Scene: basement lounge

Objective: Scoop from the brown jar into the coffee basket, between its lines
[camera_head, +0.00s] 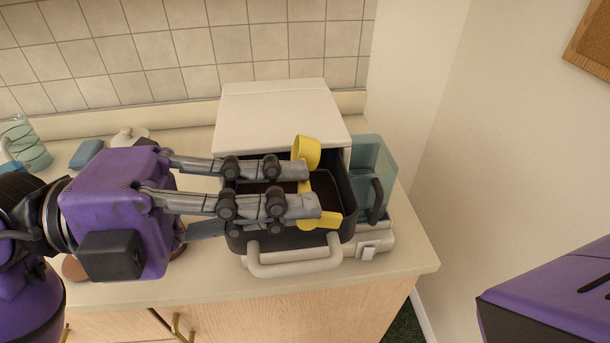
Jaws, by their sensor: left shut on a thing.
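My left gripper (305,190) reaches in from the left and is shut on a yellow scoop (307,152). The scoop's cup shows beyond the far finger and its handle (322,221) beside the near finger. I cannot see what the cup holds. The scoop is over the black coffee basket (348,192), which is pulled out from the white coffee maker (280,105). The basket's inside looks dark brown; its lines cannot be made out. A brown rounded edge (73,268) shows below my left gripper, perhaps the brown jar, mostly hidden.
A bluish clear carafe (373,165) with a dark handle stands right of the basket. A light handle (295,265) juts from the basket's front. A white lid (130,135), a blue cloth or sponge (87,154) and a glass (25,145) are at the back left.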

